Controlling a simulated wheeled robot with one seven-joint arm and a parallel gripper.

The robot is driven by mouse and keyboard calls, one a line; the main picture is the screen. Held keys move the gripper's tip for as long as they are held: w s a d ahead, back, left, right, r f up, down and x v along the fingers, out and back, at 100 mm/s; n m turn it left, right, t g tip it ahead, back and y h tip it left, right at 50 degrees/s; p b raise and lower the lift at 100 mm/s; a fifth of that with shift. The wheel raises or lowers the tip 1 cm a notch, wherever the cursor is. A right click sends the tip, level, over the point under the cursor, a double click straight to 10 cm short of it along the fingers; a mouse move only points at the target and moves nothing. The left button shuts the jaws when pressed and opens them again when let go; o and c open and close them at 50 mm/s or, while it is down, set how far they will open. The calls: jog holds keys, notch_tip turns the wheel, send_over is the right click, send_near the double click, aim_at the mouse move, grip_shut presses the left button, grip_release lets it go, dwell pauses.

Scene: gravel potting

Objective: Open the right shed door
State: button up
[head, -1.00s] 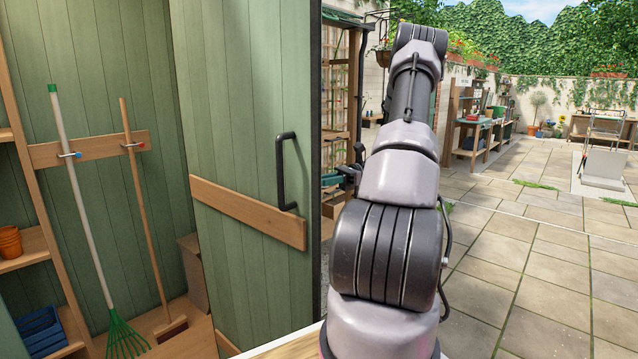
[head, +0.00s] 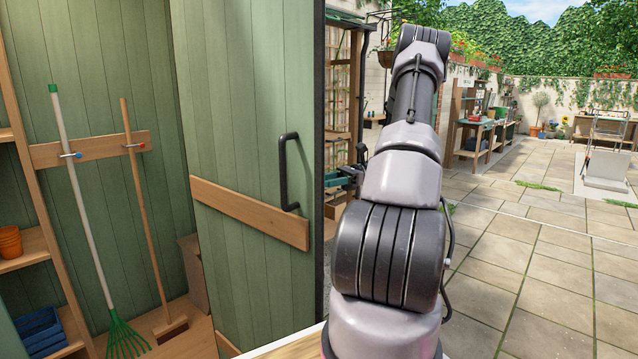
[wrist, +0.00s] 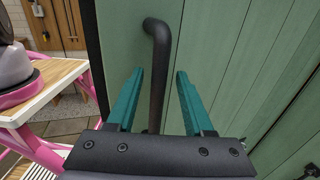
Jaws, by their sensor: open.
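The green shed door (head: 245,130) stands open, with the shed interior showing to its left. The face towards the head camera has a black bar handle (head: 289,172) and a wooden rail. My gripper (head: 343,179) shows just past the door's free edge, on its far side and partly hidden by my arm. In the wrist view, my gripper (wrist: 161,74) is open, its teal fingers on either side of a black handle (wrist: 158,75) on the green door face (wrist: 225,60). I cannot tell whether either finger touches the handle.
Inside the shed hang a green rake (head: 85,210) and a broom (head: 150,210), beside a shelf with orange pots (head: 10,242) and a blue crate (head: 40,330). Open paving (head: 540,260) lies to the right. Potting benches (head: 480,135) stand farther back.

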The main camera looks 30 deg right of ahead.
jog(key=d, duration=1)
jog(key=shift+w+d, duration=0.15)
jog(key=shift+d, duration=0.1)
jog(key=shift+d, duration=0.1)
